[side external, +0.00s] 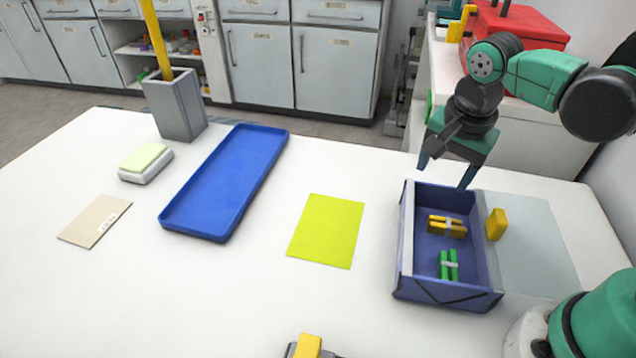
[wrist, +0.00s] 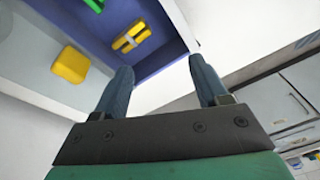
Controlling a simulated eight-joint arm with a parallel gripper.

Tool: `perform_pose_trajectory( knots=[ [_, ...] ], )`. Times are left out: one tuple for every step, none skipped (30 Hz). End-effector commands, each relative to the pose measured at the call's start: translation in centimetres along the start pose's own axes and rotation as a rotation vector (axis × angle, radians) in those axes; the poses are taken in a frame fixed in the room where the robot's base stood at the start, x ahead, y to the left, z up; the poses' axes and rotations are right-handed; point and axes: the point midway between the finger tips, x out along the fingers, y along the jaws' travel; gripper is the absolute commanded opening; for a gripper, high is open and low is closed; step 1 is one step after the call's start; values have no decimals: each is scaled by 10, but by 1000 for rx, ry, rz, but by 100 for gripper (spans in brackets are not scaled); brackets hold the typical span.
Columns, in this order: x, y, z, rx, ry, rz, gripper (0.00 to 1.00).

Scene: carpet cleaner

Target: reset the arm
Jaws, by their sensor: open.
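My gripper (side external: 447,178) is open above the far edge of the blue box (side external: 403,250), with its fingers pointing down. Nothing shows between its fingers. In the wrist view, the two fingers of my gripper (wrist: 162,82) are spread apart, and the box (wrist: 170,68) lies beyond them. Inside the box are a yellow bundle (side external: 440,232) and a green bundle (side external: 443,268), each with a pale band. The yellow bundle (wrist: 131,38) also shows in the wrist view, with part of the green bundle (wrist: 95,5) at its top edge.
A yellow block (side external: 497,224) is at the box's right side. A lime sheet (side external: 327,232), blue tray (side external: 170,222), pale green-topped block (side external: 145,163), beige card (side external: 92,221) and grey holder (side external: 177,108) are further left on the white table. A red case (side external: 525,28) stands behind my arm.

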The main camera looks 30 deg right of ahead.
Motion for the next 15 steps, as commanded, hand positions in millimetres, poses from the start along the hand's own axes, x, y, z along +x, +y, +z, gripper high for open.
perform_pose_trajectory(
  knots=[
    [-4,1,0,-115,6,-49,67],
    [-6,0,0,-190,13,-80,67],
    [-8,0,0,-291,27,-121,67],
    [-10,-1,0,-365,41,-151,67],
    [-12,-1,1,-439,57,-180,67],
    [-15,-2,1,-535,82,-217,67],
    [-17,-2,1,-605,104,-242,67],
    [-19,-2,1,-671,126,-265,67],
    [-21,-3,1,-755,157,-293,67],
    [-22,-3,1,-813,181,-310,67],
    [-24,-4,1,-866,205,-325,67],
    [-25,-4,1,-928,235,-342,67],
    [-27,-5,1,-969,256,-353,67],
    [-28,-5,1,-1004,274,-362,67],
    [-28,-5,1,-1045,296,-370,67]
  ],
)
